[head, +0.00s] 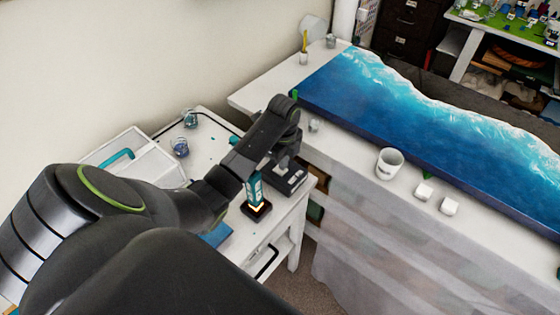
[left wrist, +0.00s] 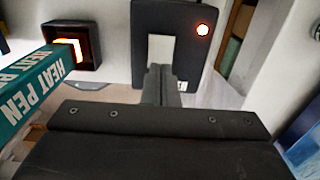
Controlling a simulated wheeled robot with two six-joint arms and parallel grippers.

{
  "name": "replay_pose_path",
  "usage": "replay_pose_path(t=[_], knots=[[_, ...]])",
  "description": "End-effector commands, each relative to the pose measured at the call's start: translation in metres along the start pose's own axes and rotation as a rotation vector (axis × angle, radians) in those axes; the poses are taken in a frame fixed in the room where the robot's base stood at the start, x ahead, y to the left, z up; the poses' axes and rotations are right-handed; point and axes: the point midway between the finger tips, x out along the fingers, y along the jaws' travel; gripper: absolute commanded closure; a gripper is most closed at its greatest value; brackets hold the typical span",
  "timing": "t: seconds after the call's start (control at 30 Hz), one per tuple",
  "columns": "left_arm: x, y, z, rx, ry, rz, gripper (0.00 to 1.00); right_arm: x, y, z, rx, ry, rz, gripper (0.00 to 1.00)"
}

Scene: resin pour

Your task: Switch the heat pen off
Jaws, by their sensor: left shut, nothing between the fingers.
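The heat pen (head: 254,188) is a teal stick standing in a small black holder (head: 257,211) on the white side table. In the left wrist view the pen (left wrist: 36,98) carries white "HEAT PEN" lettering, and an orange glow shows in its holder (left wrist: 88,54). Beside it is a dark box (head: 291,180) with a pale strip; in the left wrist view this box (left wrist: 185,72) has a lit red-orange round button (left wrist: 203,30). My left gripper (head: 284,164) is shut and empty over the box, its fingertips (left wrist: 162,74) left of and below the button. Contact cannot be told. My right gripper is out of view.
An open white case (head: 130,150) and two small jars (head: 181,148) are on the side table. A blue-and-white resin panel (head: 400,125) lies on the long bench.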

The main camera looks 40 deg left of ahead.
Motion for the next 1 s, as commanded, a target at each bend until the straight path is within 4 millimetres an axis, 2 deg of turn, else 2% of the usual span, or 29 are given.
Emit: replay_pose_path(t=[1.0], knots=[[0.01, 0.0, 0.0, 0.0, 0.001, 0.0, 1.0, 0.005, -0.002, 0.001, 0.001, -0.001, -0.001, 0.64]])
